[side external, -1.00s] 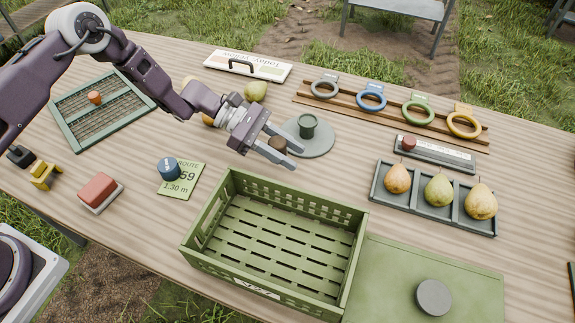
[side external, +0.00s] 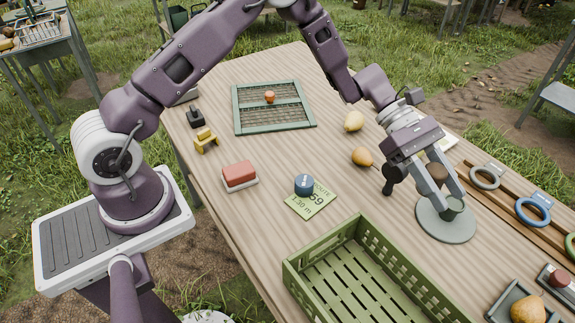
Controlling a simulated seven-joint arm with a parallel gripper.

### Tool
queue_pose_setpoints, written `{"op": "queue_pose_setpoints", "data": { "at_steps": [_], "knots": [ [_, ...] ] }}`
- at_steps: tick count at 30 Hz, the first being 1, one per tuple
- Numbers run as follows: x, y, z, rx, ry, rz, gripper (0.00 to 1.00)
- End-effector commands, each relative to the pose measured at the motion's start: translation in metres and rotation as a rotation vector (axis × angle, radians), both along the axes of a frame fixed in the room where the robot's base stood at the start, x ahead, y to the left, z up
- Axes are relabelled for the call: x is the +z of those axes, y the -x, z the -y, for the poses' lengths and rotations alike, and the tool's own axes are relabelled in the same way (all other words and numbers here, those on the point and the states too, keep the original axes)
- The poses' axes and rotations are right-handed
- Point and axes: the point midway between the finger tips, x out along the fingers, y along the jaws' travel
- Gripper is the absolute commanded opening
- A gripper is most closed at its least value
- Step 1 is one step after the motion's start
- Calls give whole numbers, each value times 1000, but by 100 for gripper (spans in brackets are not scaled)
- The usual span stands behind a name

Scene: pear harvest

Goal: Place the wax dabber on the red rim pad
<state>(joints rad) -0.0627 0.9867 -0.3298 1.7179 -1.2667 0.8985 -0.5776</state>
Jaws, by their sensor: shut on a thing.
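I cannot clearly pick out a red rim pad. A red block on a pale base (side external: 240,175) sits at the table's left side, apart from my gripper. A small dark red piece (side external: 559,279) sits on a dark tray at the right edge.
A green slatted crate (side external: 290,272) stands at the front. A blue round tin (side external: 304,184) sits on a green card. Pears (side external: 354,121) (side external: 362,157) lie near my wrist. Coloured rings (side external: 533,212) line a wooden rail at right.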

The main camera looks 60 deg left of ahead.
Motion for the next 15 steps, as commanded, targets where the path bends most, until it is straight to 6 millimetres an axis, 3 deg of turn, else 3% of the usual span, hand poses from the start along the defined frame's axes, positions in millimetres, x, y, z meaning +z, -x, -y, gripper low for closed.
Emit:
{"op": "queue_pose_setpoints", "data": {
  "at_steps": [8, 11, 15],
  "knots": [
    [-18, 60, -2, -240, 1, -3, 0],
    [-27, 94, -8, -375, 1, -3, 0],
    [-41, 152, -29, -629, 2, -4, 0]
  ]
}}
